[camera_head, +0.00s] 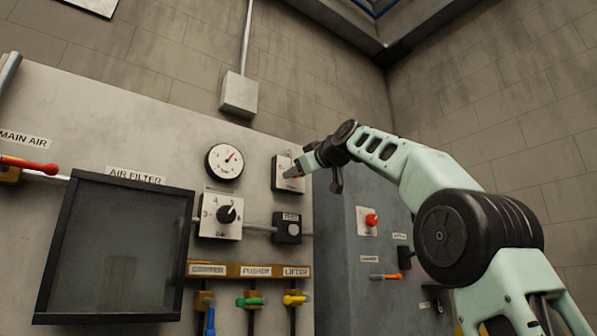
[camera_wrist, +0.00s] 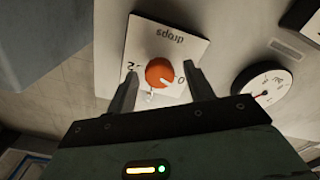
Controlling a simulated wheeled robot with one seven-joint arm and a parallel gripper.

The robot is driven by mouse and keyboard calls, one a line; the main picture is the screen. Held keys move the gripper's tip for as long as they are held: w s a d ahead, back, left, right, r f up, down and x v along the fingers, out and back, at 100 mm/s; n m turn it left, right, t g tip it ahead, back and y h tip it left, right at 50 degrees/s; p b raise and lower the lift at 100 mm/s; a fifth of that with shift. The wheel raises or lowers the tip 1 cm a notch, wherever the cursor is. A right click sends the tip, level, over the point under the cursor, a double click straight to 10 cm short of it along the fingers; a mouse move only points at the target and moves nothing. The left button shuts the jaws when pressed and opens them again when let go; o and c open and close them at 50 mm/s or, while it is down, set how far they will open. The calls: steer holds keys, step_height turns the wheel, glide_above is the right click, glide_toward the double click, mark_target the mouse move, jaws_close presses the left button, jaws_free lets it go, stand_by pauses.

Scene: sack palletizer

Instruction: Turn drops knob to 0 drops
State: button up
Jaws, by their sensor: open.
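The drops knob (camera_wrist: 159,72) is orange and round on a white plate (camera_wrist: 185,42) marked "drops", which appears upside down in the wrist view. A 0 is printed right of the knob and a 2 left of it. A small white mark at the knob's lower edge lies between these numbers. My gripper (camera_wrist: 160,68) is open, with one dark finger on each side of the knob and visible gaps between. In the head view, the plate (camera_head: 281,174) is partly covered by my gripper (camera_head: 297,171).
A round gauge (camera_head: 224,162) and a black selector dial (camera_head: 227,214) are left of the drops plate. A black-framed air filter window (camera_head: 188,250) is further left. Coloured valve handles (camera_head: 251,301) sit below. A grey cabinet (camera_head: 340,260) with a red button (camera_head: 371,220) stands right.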

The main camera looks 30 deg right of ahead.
steer(key=s+b, duration=0.7)
steer(key=s, duration=1)
steer(key=shift+d, duration=0.3)
steer(key=shift+s, duration=0.1)
